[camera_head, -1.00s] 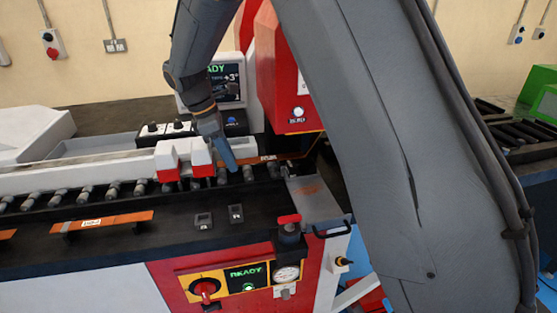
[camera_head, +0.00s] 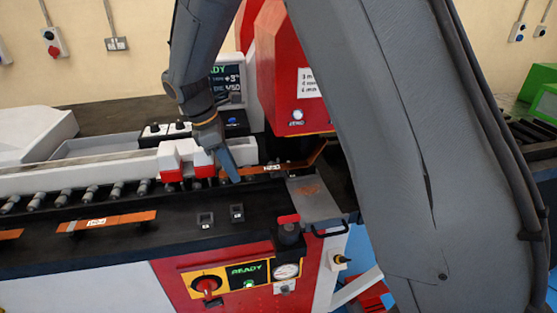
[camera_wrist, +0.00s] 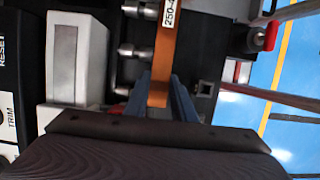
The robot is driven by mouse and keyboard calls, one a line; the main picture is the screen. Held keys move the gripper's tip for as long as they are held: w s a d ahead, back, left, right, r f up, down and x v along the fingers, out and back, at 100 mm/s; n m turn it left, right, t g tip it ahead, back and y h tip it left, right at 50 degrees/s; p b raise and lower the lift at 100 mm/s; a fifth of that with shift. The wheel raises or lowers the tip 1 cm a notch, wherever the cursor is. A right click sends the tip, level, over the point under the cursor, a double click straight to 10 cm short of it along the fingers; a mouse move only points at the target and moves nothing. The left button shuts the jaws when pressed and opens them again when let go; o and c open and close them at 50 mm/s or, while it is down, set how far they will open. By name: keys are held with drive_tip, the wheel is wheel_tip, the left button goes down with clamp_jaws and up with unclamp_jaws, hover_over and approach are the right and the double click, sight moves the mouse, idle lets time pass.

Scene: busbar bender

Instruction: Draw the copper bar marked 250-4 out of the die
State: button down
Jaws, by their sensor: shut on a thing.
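The copper bar marked 250-4 (camera_head: 290,167) lies at the right end of the roller bed, its far right end bent upward beside the red press head (camera_head: 293,75). My gripper (camera_head: 230,168) is shut on the bar's left end. In the wrist view the bar (camera_wrist: 164,55) runs up between the blue fingers of my gripper (camera_wrist: 160,92), and its white label reads 250-4. The die itself is largely hidden behind the bar and under the head. I cannot tell whether the bar touches it.
Red-and-white stop blocks (camera_head: 185,160) stand just left of my gripper. Another labelled copper bar (camera_head: 107,221) lies on the black front ledge. A control panel reading READY (camera_head: 245,271) is on the front. A grey plate (camera_head: 315,197) lies right of the ledge.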

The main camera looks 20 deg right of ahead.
drive_tip(key=shift+s+a+p, duration=0.2)
drive_tip(key=shift+s+p, duration=2.05)
drive_tip(key=shift+s, duration=3.45)
drive_tip(key=shift+r+p, duration=1.2)
drive_tip(key=shift+r, duration=1.3)
